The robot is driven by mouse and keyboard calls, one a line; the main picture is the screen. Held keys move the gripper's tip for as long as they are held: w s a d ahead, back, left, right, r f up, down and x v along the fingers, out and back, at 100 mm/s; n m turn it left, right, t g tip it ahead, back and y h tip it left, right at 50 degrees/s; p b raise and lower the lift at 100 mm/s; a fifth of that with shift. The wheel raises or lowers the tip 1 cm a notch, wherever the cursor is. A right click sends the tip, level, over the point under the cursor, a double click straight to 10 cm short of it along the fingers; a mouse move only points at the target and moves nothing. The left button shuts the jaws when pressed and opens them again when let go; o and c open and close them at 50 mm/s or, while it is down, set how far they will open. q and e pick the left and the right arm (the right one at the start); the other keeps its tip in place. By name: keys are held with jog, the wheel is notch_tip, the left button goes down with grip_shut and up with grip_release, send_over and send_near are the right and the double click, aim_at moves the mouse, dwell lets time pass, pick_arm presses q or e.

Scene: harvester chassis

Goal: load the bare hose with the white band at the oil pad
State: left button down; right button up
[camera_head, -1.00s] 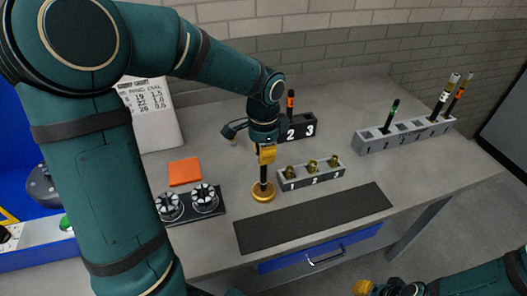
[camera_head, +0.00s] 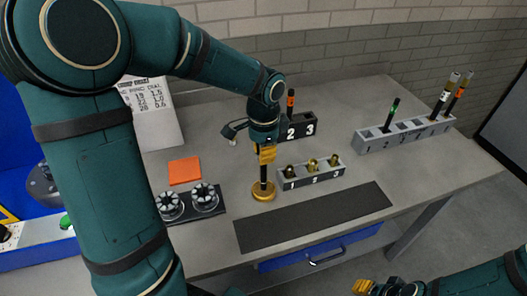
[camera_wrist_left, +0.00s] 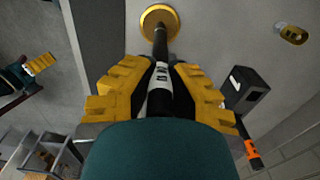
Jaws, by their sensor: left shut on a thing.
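My left gripper (camera_head: 267,154) is shut on a black hose (camera_head: 263,178) with a white band. In the left wrist view the white band (camera_wrist_left: 160,78) shows between the yellow fingers. The hose is upright, and its lower end meets a round brass pad (camera_head: 263,191) on the bench; whether it presses on it I cannot tell. The brass disc also shows in the wrist view (camera_wrist_left: 157,21). The upper hose end is hidden by the gripper. My right gripper (camera_head: 363,287) is at the bottom edge, partly cut off, its jaw state unclear.
A small numbered block (camera_head: 312,179) with brass fittings stands just right of the hose. Behind it is a dark numbered rack (camera_head: 300,128) with an orange-banded hose. A long grey rack (camera_head: 405,134) holds several hoses. An orange square (camera_head: 185,171) and two dials lie left. A dark mat (camera_head: 315,217) lies in front.

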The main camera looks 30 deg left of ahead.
dwell(0.3)
pick_arm(q)
jog(key=shift+r+p, duration=2.95)
jog(key=shift+r, duration=0.55)
jog(key=shift+f, duration=0.1)
